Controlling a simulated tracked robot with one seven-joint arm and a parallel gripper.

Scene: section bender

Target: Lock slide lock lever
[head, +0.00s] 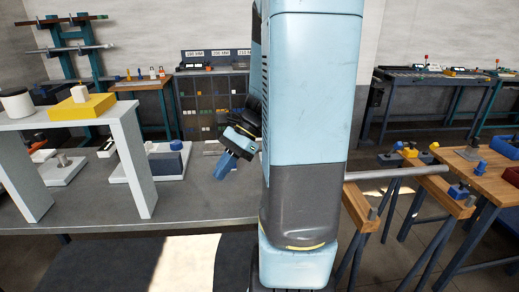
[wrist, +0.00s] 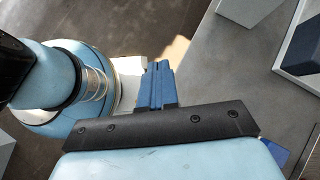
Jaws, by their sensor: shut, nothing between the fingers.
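My gripper (head: 225,165) hangs over the grey bench top in the middle of the head view. Its blue fingers are shut and empty, pointing down and left. The fingers also show in the wrist view (wrist: 158,85), pressed together. I cannot pick out the slide lock lever with certainty. A white fixture with a dark blue block (head: 168,160) stands on the bench left of my gripper. Another white fixture with a grey post (head: 62,160) lies farther left, partly behind the white stand. My arm hides part of the bench.
A white stand (head: 143,165) carries a yellow block (head: 82,107) and a white jar. The grey bench (head: 200,205) is clear in front of the fixtures. A long bar (head: 398,172) rests on wooden trestles at right, beside a wooden table (head: 480,172).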

